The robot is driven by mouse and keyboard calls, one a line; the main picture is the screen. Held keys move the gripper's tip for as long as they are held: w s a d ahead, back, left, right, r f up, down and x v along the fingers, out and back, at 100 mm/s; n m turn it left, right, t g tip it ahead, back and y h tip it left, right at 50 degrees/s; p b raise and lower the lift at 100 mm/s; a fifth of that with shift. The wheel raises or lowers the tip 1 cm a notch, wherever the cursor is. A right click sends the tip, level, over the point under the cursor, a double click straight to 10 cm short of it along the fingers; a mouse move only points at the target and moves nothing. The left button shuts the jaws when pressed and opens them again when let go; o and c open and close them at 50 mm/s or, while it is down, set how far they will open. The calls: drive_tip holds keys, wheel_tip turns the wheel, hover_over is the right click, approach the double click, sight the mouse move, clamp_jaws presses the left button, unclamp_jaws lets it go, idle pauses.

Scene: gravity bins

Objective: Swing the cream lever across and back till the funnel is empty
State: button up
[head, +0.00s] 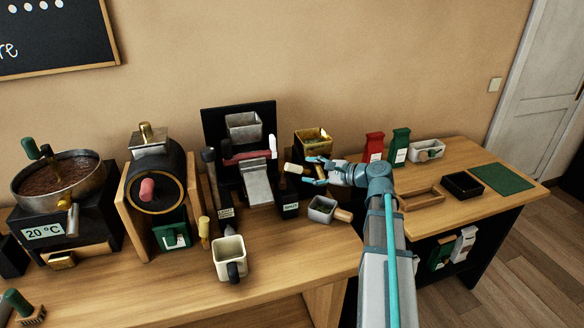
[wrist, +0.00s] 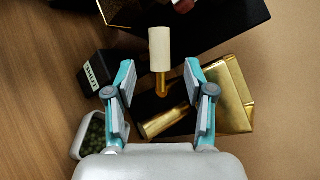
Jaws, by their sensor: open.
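The cream lever (head: 297,169) points left from below the brass funnel (head: 312,147) in the head view. In the wrist view the lever's cream grip (wrist: 160,48) sits on a short brass stem, ahead of and between my fingers. My gripper (head: 304,174) is open, just right of the lever; its spread fingers show in the wrist view (wrist: 159,78). No finger clearly touches the lever. How much is in the funnel is too small to tell.
A grey scoop (head: 321,209) with a wooden handle stands below the lever; green beans show in it in the wrist view (wrist: 92,137). A black block labelled SHUT (wrist: 92,75) is close to my left finger. A black stand with a chute (head: 257,184) is at left.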

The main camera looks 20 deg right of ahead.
sight(297, 169)
drive_tip(key=p+x, duration=0.1)
drive_tip(key=x, duration=0.6)
drive_tip(key=shift+w, duration=0.1)
clamp_jaws()
